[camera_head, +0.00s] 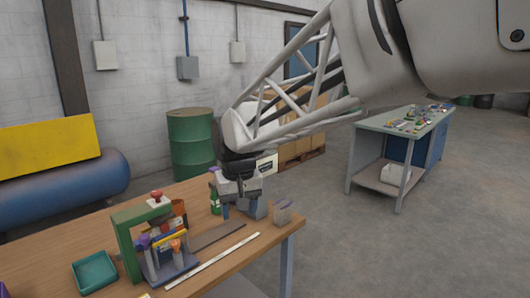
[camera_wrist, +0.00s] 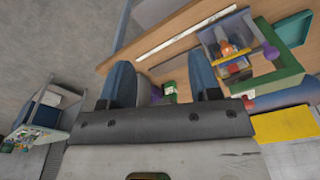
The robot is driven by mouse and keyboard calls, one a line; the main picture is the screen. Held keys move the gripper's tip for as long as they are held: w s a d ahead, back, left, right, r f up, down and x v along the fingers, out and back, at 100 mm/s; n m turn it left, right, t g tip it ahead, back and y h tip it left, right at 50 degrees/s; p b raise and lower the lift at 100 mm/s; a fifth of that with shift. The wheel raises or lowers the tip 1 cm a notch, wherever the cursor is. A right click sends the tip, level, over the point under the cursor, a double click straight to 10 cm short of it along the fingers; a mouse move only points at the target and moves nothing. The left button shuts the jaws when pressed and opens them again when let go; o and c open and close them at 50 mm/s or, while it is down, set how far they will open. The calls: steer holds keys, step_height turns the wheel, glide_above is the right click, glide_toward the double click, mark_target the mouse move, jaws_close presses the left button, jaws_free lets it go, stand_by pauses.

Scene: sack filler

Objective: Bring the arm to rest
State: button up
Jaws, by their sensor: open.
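My gripper (camera_head: 240,207) is above the far right part of the wooden table (camera_head: 95,244) in the head view, with its fingers pointing down. In the wrist view its two blue-grey fingers (camera_wrist: 161,88) stand apart with a gap between them, and I see nothing held. A green can (camera_head: 215,203) stands close to the left of the fingers. In the wrist view the green can (camera_wrist: 170,92) shows between the fingers, beyond them.
A green-framed sack filler (camera_head: 128,240) with a red knob stands on the table, beside a teal tray (camera_head: 94,272). A white ruler-like strip (camera_head: 210,262) and a dark flat bar (camera_head: 217,236) lie in front. A second workbench (camera_head: 385,124) stands at the back right, with open floor between.

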steer(key=s+d+f+m, duration=0.2)
steer(key=s+d, duration=1)
steer(key=s+d+f+m+t, duration=0.1)
steer(key=s+d+f+m, duration=0.1)
steer(key=s+d, duration=1)
steer(key=shift+d+f+t+h, duration=0.3)
steer(key=shift+f, duration=0.5)
